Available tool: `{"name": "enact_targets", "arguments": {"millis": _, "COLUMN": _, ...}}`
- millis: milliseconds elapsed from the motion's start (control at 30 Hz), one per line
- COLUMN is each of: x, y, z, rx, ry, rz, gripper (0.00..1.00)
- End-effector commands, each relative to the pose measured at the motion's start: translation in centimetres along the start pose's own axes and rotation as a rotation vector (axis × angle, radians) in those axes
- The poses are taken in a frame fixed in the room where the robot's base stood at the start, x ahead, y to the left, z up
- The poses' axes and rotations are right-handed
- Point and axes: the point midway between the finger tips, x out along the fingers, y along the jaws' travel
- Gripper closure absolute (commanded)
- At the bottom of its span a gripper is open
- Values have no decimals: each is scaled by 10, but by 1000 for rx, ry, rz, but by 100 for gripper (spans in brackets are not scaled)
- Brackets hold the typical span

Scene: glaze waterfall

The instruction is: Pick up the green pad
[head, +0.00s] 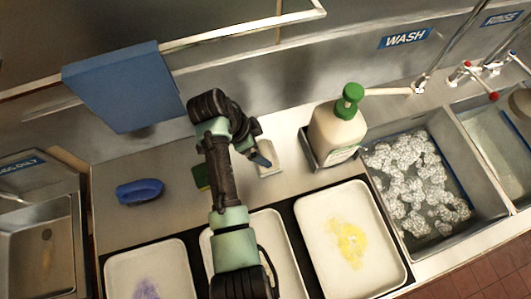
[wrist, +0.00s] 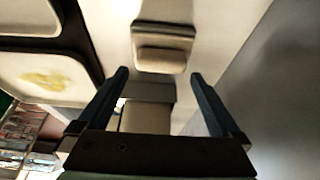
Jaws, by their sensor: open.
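The green pad (head: 201,176) lies on the steel counter, left of my arm in the head view. It looks dark green with a yellowish edge, and my arm hides part of it. My gripper (head: 262,160) is to the right of it, over the counter beside a cream block-like object (head: 269,157). In the wrist view my gripper (wrist: 160,85) has its two dark blue fingers wide apart with nothing clearly held between them. The cream object (wrist: 163,48) shows just beyond the fingertips. I cannot make out the green pad in the wrist view.
A blue scrubber (head: 139,191) lies further left. A soap bottle (head: 338,130) with a green pump stands right of my gripper. Trays (head: 391,260) line the front, one with a yellow smear. A sink (head: 456,232) with suds is at right. A blue cloth (head: 122,88) hangs at the back.

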Motion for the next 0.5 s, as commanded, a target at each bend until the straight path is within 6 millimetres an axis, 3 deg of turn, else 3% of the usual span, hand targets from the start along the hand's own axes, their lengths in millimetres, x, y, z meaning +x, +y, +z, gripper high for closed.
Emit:
{"name": "enact_targets", "arguments": {"millis": 300, "x": 38, "y": 0, "z": 2, "rx": 0, "ry": -1, "rz": 4, "gripper": 0}}
{"name": "enact_targets", "arguments": {"millis": 500, "x": 47, "y": -1, "z": 2, "rx": 1, "ry": 0, "rz": -1, "gripper": 0}}
